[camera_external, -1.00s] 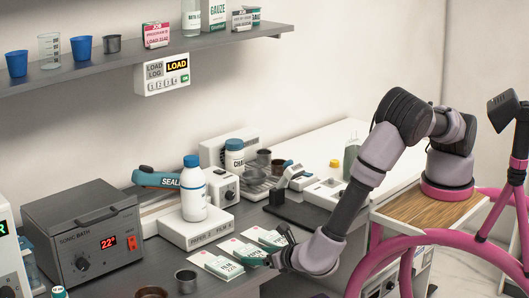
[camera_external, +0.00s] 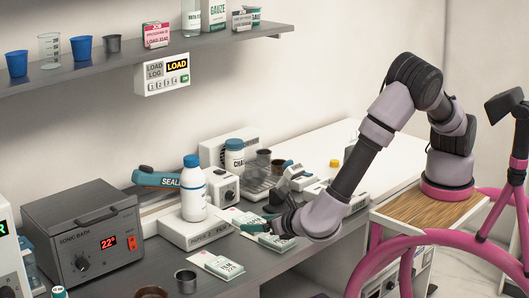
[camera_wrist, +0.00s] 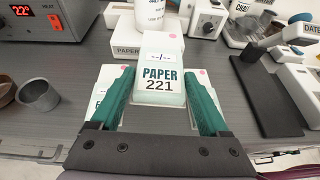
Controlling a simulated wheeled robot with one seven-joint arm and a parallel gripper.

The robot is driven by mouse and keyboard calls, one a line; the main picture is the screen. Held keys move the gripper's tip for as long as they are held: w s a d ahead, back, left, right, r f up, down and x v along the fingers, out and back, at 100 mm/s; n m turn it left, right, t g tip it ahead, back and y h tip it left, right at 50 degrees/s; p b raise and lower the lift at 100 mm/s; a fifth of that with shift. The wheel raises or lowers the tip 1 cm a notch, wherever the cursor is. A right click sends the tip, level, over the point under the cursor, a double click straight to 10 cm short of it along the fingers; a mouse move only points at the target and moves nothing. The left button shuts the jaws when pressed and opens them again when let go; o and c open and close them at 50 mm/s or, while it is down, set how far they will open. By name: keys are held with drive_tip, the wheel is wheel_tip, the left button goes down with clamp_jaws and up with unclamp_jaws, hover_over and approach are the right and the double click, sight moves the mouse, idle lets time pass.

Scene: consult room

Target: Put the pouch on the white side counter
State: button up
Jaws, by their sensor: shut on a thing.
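My gripper (camera_external: 258,224) is shut on a pale pouch labelled PAPER 221 (camera_wrist: 161,75), held between its two teal fingers (camera_wrist: 160,104) in the wrist view. In the external view the held pouch (camera_external: 238,217) is lifted above the grey bench, in front of the white bottle, partly hidden by the fingers. Two other pouches lie on the bench: one at the front (camera_external: 217,264) and one under my gripper (camera_external: 275,242). The white side counter (camera_external: 335,140) is at the back right, behind my arm, with much bare surface.
A white bottle (camera_external: 193,190) stands on a white box (camera_external: 180,232) just left of the held pouch. A dark flat stand (camera_wrist: 262,102) and small devices (camera_external: 290,178) lie to the right. A metal cup (camera_external: 186,281) stands at the front. A shelf (camera_external: 150,61) runs above.

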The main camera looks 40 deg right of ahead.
wheel_tip(320, 180, up, 12)
drive_tip(key=f, duration=0.1)
drive_tip(key=w+d+m+g+h, duration=0.1)
drive_tip(key=w+d+m+h, duration=0.1)
drive_tip(key=w+d, duration=0.7)
drive_tip(key=w+d+m+h, duration=0.2)
drive_tip(key=w+d, duration=0.4)
drive_tip(key=w, duration=0.6)
drive_tip(key=w+d+m+g+h, duration=0.1)
drive_tip(key=w+d+m+h, duration=0.15)
drive_tip(key=w+d, duration=0.75)
drive_tip(key=m+g+h, duration=0.6)
drive_tip(key=m, duration=0.1)
hover_over(329, 153)
drive_tip(key=shift+n+y, duration=0.25)
wheel_tip(329, 153, down, 16)
drive_tip(key=shift+d+f, duration=0.1)
drive_tip(key=shift+f, duration=2.25)
drive_tip(key=shift+f, duration=0.15)
